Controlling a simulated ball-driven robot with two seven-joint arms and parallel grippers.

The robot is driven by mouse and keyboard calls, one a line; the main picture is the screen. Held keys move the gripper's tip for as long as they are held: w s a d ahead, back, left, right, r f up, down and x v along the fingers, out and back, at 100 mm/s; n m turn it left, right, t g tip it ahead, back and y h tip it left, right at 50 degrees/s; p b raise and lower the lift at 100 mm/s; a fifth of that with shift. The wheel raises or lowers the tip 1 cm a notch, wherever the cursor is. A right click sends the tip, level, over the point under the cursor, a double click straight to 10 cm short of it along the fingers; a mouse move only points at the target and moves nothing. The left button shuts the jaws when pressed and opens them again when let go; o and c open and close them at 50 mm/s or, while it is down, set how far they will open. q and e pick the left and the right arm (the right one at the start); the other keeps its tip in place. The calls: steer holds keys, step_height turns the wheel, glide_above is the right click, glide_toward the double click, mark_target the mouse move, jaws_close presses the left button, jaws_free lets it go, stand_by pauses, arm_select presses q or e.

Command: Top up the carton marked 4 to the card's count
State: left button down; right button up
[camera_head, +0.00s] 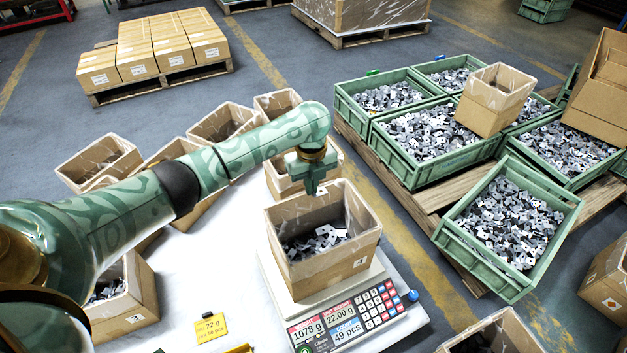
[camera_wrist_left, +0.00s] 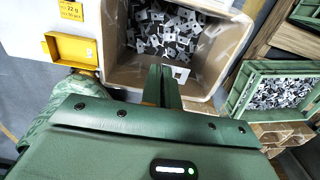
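The carton marked 4 (camera_head: 318,265) stands on the scale (camera_head: 345,310) and holds a heap of small grey stamped parts (camera_head: 312,243). The scale shows 1078 g, 22.00 g and 49 pcs. The yellow card (camera_head: 211,327) reads 22 g and 50 pcs. My left gripper (camera_head: 312,188) is above the carton's back part, pointing down. In the left wrist view its fingers (camera_wrist_left: 162,72) are close together over the open carton (camera_wrist_left: 205,85). One part (camera_wrist_left: 181,73) shows beside the fingertips, apart from the heap; it seems to lie in the carton. My right gripper is out of view.
Green crates (camera_head: 430,178) of parts stand on a pallet at the right, with a carton (camera_head: 495,98) on top. Other cartons (camera_head: 122,300) stand around the white table (camera_head: 190,270). A yellow tray (camera_wrist_left: 72,48) at the card looks empty.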

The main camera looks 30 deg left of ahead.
arm_select(q)
steer(key=c, duration=1.6)
jaws_free()
steer(key=shift+r, duration=0.1)
